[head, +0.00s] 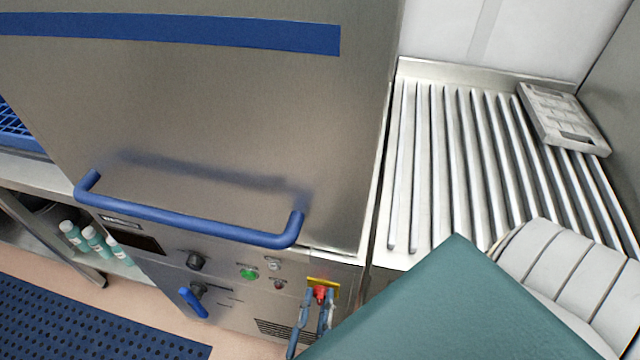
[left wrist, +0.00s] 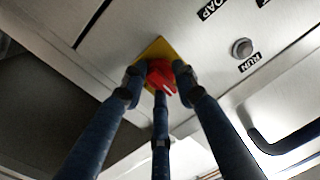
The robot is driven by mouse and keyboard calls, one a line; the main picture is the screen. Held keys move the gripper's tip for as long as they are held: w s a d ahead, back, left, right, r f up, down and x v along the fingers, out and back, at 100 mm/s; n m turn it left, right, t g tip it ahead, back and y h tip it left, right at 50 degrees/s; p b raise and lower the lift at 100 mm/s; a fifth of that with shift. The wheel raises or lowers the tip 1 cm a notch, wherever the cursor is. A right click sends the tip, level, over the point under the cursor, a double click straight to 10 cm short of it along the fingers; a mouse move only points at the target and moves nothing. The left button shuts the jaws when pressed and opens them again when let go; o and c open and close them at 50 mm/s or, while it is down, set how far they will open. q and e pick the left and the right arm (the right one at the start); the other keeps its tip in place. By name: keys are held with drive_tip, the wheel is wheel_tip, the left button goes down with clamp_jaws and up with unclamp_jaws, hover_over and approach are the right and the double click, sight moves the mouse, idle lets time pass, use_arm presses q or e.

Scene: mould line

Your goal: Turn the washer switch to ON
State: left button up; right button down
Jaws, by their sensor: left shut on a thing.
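The washer (head: 230,130) is a large steel machine with a blue bar handle (head: 190,222) across its front. Its switch is a red knob (head: 320,292) on a yellow plate (head: 323,282), low on the right of the front panel. My left gripper (head: 318,298) is shut on the red knob. In the left wrist view the blue-grey fingers (left wrist: 158,82) surround the red knob (left wrist: 162,77), in front of the yellow plate (left wrist: 153,50). The knob shows a pale mark, but I cannot read which setting it points to. My right gripper is not in view.
The panel also bears a green button (head: 248,273), black knobs (head: 195,260) and a blue lever (head: 192,302). A ribbed steel drainboard (head: 440,170) lies to the right, with a pale tray-like block (head: 562,115) on it. Bottles (head: 95,240) stand at lower left, near a dark blue mat (head: 80,320).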

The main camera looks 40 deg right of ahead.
use_arm(q)
drive_tip(key=shift+r, duration=0.15)
drive_tip(key=m, duration=0.8)
drive_tip(key=shift+d+m+h, duration=0.1)
drive_tip(key=shift+m+h, duration=0.2)
drive_tip(key=shift+m, duration=0.1)
drive_tip(key=m, duration=0.4)
drive_tip(key=shift+m+b, duration=0.3)
drive_tip(key=m+b, duration=0.1)
drive_tip(key=m, duration=0.4)
drive_tip(key=shift+g+h, duration=0.3)
drive_tip(key=shift+h, duration=0.1)
drive_tip(key=shift+f, duration=0.2)
drive_tip(key=o, duration=1.1)
drive_tip(key=shift+o, duration=0.2)
drive_tip(key=shift+s+f, duration=0.1)
